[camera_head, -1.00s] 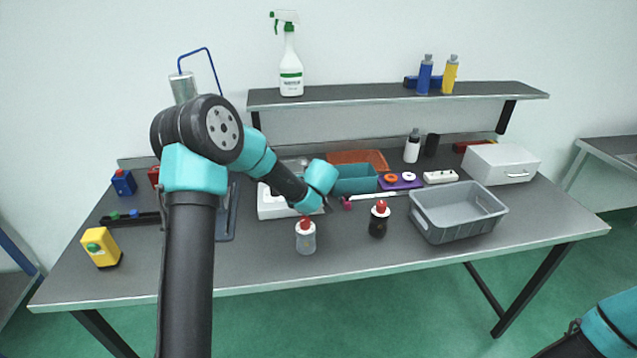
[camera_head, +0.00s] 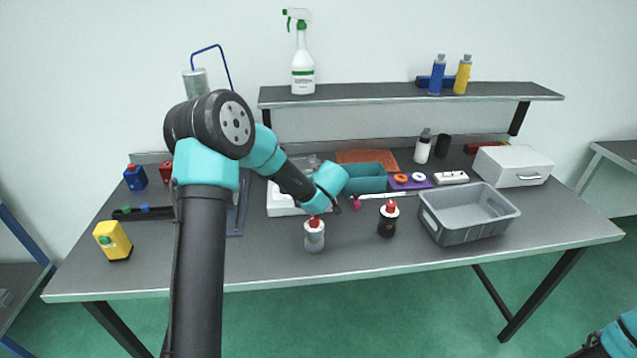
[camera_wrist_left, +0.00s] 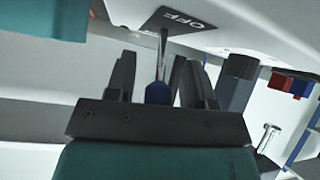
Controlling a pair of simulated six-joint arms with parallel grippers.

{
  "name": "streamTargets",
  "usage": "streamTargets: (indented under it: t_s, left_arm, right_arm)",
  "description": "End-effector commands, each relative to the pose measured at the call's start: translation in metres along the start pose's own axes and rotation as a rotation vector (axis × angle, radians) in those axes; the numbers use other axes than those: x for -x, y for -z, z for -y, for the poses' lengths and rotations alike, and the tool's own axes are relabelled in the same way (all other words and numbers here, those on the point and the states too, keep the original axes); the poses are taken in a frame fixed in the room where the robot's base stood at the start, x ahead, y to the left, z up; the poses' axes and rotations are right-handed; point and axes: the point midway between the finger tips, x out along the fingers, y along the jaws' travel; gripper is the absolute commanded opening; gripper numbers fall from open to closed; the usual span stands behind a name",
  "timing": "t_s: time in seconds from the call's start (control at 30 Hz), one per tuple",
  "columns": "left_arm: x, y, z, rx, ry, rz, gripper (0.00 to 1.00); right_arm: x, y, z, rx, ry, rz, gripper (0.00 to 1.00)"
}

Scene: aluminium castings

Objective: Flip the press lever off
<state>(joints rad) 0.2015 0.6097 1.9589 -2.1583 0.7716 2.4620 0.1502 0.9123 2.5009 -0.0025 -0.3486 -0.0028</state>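In the left wrist view a lever (camera_wrist_left: 163,52) with a thin metal stem and a dark blue ball knob (camera_wrist_left: 158,93) comes out of a dark plate marked OFF (camera_wrist_left: 183,20) on a pale surface. My left gripper (camera_wrist_left: 154,62) has its two dark fingers apart, one on each side of the lever. Gaps show between the knob and the fingers, so it does not look clamped. In the head view my left arm hides this gripper and the lever; the arm ends beside a white box-like base (camera_head: 283,203). My right gripper is out of view; only part of that arm shows at the lower right.
A teal bin (camera_head: 367,184) and a grey crate (camera_head: 458,238) lie to the right. The table front is mostly clear.

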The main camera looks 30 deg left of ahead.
Motion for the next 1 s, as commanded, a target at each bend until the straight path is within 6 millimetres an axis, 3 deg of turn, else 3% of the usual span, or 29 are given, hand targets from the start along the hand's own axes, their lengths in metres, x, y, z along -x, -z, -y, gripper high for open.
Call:
streamTargets:
  t_s: [0.37,0.57,1.0]
  left_arm:
    - [0.010,-0.001,-0.001,-0.001,-0.001,0.002,0.48]
    - [0.039,0.001,-0.001,-0.001,-0.002,0.000,0.48]
    - [0.124,0.000,-0.001,-0.001,-0.004,-0.001,0.48]
  right_arm:
    - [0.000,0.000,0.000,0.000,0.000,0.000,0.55]
    - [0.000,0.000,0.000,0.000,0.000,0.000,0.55]
    - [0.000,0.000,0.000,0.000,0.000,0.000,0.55]
